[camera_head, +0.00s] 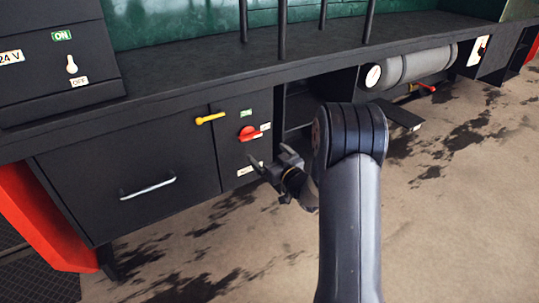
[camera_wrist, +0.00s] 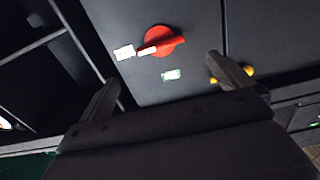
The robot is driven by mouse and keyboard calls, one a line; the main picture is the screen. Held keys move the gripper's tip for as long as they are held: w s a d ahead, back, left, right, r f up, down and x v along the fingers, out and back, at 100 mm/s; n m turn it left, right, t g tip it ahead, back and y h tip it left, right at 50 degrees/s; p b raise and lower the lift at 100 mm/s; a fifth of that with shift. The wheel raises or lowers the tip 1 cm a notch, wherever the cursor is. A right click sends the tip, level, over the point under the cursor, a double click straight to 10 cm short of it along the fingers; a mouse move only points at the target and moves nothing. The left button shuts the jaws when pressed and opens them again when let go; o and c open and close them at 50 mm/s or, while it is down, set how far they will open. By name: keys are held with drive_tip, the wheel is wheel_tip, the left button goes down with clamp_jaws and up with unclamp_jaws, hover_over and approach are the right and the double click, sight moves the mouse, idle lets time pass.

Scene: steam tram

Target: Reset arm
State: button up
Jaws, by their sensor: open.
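My gripper (camera_head: 268,168) is open and empty in front of the dark cabinet under the tram's side ledge. In the wrist view its two fingers (camera_wrist: 162,78) stand wide apart, with a red rotary switch (camera_wrist: 165,41) showing beyond and between them. In the head view the red switch (camera_head: 249,133) is just above and left of the gripper, on a dark panel. I see no contact between the fingers and the switch, though the exact gap is hard to tell. My arm reaches in from the bottom and hides part of the cabinet.
A yellow handle (camera_head: 210,118) is left of the red switch. A drawer with a metal handle (camera_head: 148,188) is farther left. A grey cylinder with a gauge (camera_head: 415,67) and a dark step (camera_head: 398,114) are to the right. The stained floor (camera_head: 450,220) is open at right.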

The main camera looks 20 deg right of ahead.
sight(252, 138)
idle(0.3)
drive_tip(key=shift+n, duration=0.6)
drive_tip(key=b+x, duration=0.2)
drive_tip(key=x, duration=0.9)
drive_tip(key=shift+s, duration=0.1)
